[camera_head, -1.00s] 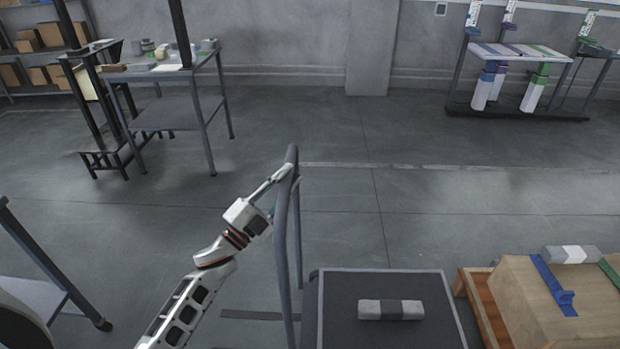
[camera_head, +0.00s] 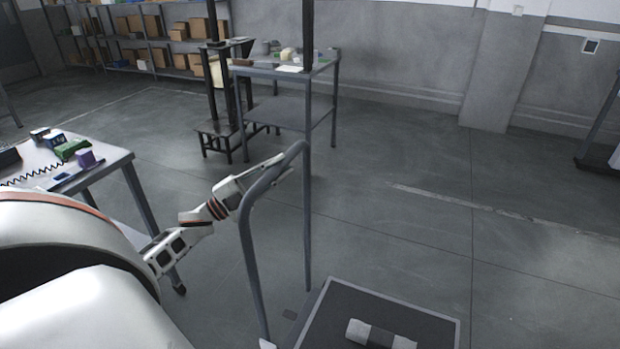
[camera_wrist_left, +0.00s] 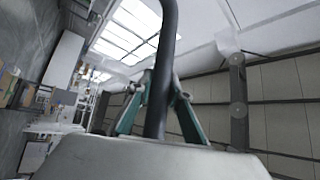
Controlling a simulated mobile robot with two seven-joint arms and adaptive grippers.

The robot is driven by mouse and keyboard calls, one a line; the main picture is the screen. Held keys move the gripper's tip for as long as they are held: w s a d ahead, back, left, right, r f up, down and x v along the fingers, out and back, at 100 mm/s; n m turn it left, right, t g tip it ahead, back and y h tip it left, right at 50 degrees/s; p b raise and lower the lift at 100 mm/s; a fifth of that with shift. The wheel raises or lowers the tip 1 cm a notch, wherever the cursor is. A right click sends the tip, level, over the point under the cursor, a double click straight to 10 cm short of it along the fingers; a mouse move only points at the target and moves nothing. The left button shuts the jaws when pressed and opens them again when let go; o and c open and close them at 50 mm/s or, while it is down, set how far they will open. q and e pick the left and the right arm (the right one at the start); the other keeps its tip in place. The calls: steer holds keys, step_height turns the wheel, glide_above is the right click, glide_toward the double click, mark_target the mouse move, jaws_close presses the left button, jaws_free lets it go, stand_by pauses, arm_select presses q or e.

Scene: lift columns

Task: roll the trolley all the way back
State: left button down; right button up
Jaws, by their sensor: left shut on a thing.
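The trolley (camera_head: 338,312) stands at the bottom of the head view, with a dark deck and a tall grey push handle (camera_head: 247,240). My left gripper (camera_head: 286,163) reaches in from the left and is shut on the upper part of the handle. In the left wrist view the handle bar (camera_wrist_left: 160,75) runs between the two green-edged fingers. The trolley's wheels and near side are out of view. My right gripper is not in view.
A bench (camera_head: 265,70) with small items stands ahead, beside a dark frame (camera_head: 232,110). Another table (camera_head: 115,160) with tools is at the left. Shelves of boxes (camera_head: 150,35) line the back wall. The floor right of the handle is clear.

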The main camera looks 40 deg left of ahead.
arm_select(q)
steer(key=shift+s+a+r+b, duration=0.1)
steer(key=shift+s+a+b, duration=0.15)
steer(key=shift+a, duration=0.7)
steer(key=shift+s+a+b, duration=0.2)
steer(key=shift+s+a, duration=0.05)
steer(key=shift+a, duration=0.7)
steer(key=shift+s+a+r+b, duration=0.1)
steer(key=shift+s+a+b, duration=0.15)
steer(key=shift+a, duration=0.7)
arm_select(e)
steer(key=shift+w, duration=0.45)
arm_select(q)
steer(key=c, duration=1.8)
jaws_free()
steer(key=shift+a+f, duration=0.1)
steer(key=shift+c, duration=0.2)
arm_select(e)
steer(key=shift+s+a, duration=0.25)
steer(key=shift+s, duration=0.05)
arm_select(q)
steer(key=shift+s+f, duration=0.1)
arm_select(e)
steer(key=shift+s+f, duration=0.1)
arm_select(q)
steer(key=v, duration=1.2)
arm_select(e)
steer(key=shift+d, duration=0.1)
